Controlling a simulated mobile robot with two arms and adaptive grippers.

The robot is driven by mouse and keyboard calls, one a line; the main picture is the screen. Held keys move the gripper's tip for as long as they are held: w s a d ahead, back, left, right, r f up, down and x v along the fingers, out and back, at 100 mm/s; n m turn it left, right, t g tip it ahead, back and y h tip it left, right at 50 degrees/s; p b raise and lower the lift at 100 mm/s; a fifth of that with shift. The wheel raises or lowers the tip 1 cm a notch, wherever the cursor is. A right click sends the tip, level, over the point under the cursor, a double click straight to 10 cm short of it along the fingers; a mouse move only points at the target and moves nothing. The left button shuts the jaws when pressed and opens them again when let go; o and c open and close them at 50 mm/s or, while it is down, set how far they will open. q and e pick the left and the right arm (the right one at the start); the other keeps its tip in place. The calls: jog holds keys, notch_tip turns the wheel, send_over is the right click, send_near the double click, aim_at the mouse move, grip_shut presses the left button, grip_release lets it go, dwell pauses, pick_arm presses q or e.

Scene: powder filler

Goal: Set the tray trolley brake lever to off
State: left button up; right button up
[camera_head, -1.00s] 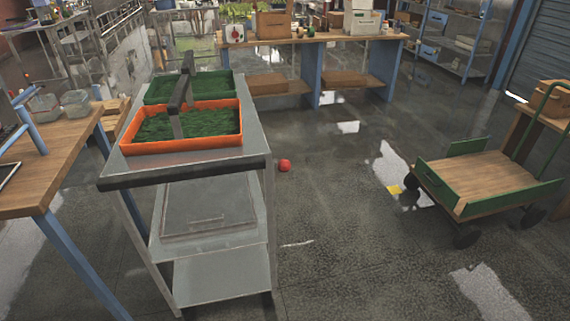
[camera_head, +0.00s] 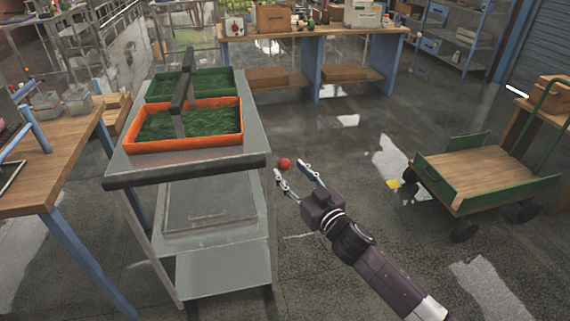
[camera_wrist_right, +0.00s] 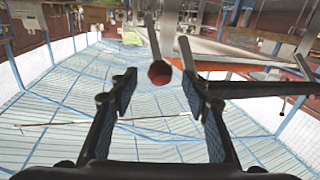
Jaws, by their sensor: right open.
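The grey tray trolley (camera_head: 258,140) stands left of centre in the head view, with a dark bar along its near edge. A red knob (camera_head: 285,163) shows just right of its upper edge. In the right wrist view the red knob (camera_wrist_right: 159,73) appears at the end of a grey rod. I take it for the brake lever's knob; its joint to the trolley is not clear. My right gripper (camera_head: 290,171) is open and empty near the knob. In the wrist view the knob lies between and beyond the open fingertips (camera_wrist_right: 159,88). My left gripper is out of view.
An orange tray (camera_head: 180,148) and a green tray (camera_head: 160,98) sit on the trolley top. A wooden bench (camera_head: 45,175) stands close on the left. A green flatbed cart (camera_head: 485,172) stands at the right. The floor between is open.

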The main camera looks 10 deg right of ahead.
aim_at(288, 168)
jog(key=shift+x, duration=1.95)
jog(key=shift+c, duration=0.4)
grip_shut()
